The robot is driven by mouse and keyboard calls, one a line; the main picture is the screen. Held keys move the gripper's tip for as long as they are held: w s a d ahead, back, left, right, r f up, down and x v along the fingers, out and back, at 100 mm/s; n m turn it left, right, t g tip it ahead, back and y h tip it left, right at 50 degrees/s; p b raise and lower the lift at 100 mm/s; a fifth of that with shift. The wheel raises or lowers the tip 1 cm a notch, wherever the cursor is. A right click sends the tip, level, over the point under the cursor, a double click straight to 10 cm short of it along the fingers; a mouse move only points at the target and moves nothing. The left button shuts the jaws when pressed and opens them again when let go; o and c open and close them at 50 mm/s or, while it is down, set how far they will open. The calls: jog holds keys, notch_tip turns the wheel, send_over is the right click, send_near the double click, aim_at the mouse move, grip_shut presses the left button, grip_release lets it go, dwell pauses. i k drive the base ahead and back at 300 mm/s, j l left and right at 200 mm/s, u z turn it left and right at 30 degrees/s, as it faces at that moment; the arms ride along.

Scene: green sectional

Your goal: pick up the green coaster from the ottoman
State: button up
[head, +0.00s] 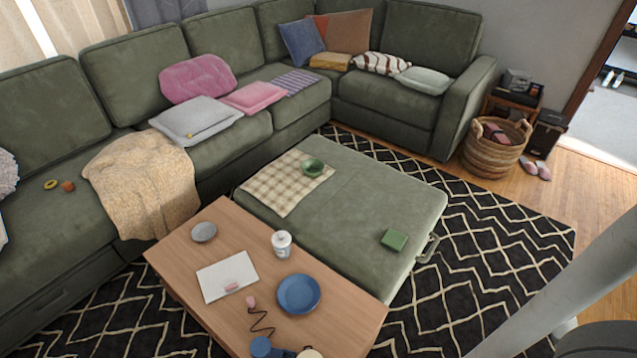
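The ottoman (350,212) is a wide, low, green upholstered block in the middle of the head view. A small square green piece, which looks like the green coaster (394,239), lies flat on it near the front right edge, apart from other things. A round green bowl (312,167) sits farther back on a beige checked cloth (275,190) on the ottoman. My gripper is out of view; only pale grey parts of my arm show at the lower right, well apart from the coaster.
A wooden coffee table (180,252) stands against the ottoman's front left, holding a blue plate (298,294), a white lidded jar (281,244) and a laptop-like white slab (227,276). A green sectional (225,45) wraps behind. Patterned rug (500,255) lies open to the right.

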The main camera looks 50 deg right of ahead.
aim_at(395, 240)
jog(key=z, duration=1.35)
jog(key=i+l+u, duration=0.15)
jog(key=u, duration=0.15)
jog(key=i+l+u, duration=0.15)
jog(key=l+u, duration=0.15)
jog(key=i+l+u, duration=0.1)
jog(key=l+u, duration=0.2)
jog(key=l, duration=0.1)
